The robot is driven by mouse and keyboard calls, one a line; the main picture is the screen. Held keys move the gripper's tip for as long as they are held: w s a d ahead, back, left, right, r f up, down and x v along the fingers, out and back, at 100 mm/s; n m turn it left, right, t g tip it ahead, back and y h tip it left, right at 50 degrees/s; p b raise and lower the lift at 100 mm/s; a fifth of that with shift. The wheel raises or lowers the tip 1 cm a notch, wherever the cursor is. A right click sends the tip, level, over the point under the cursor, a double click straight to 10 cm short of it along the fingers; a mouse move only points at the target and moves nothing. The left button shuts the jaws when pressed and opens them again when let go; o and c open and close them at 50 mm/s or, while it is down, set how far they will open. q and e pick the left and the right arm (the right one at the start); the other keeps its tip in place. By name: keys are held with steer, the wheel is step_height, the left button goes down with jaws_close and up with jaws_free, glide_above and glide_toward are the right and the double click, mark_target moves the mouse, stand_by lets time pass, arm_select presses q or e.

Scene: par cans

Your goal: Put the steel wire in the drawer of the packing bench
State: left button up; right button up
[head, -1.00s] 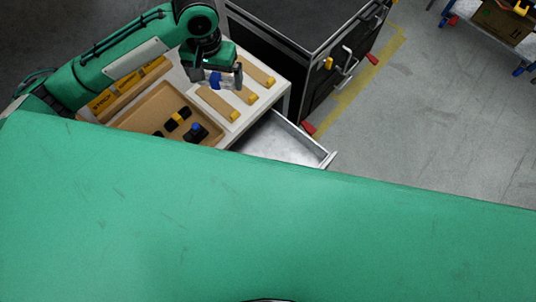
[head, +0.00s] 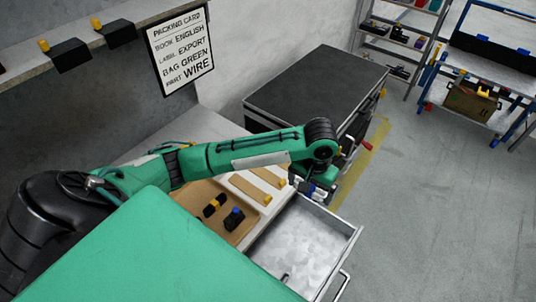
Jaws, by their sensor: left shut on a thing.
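The packing bench (head: 208,127) has its drawer (head: 308,238) pulled open. The pale drawer floor looks bare except for a small dark mark or piece near its front. My left arm reaches across the bench, and its left gripper (head: 318,199) hangs near the drawer's far corner. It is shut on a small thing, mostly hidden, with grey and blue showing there. It is too small to tell whether this is the steel wire. I see no steel wire elsewhere. My right gripper is not in view.
A brown tray (head: 192,192) holds black parts with yellow and blue tops. Tan pieces with yellow ends (head: 247,188) lie beside it. A packing card (head: 180,50) reads "part wire". A black-topped cabinet (head: 315,85) stands behind the drawer. Grey floor is clear to the right.

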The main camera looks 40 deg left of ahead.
arm_select(q)
step_height(320, 180, down, 5)
steer(key=w+d+p, duration=0.2)
steer(key=p, duration=0.5)
glide_above(308, 247)
step_height(308, 247, down, 8)
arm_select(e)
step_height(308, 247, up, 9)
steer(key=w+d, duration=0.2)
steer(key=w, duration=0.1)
arm_select(q)
steer(key=shift+m, duration=0.3)
step_height(308, 247, down, 16)
steer(key=b, duration=1.3)
steer(key=shift+s+f, duration=0.1)
steer(key=shift+f, duration=0.05)
step_height(308, 247, down, 5)
steer(key=b, duration=0.5)
steer(key=shift+r, duration=0.25)
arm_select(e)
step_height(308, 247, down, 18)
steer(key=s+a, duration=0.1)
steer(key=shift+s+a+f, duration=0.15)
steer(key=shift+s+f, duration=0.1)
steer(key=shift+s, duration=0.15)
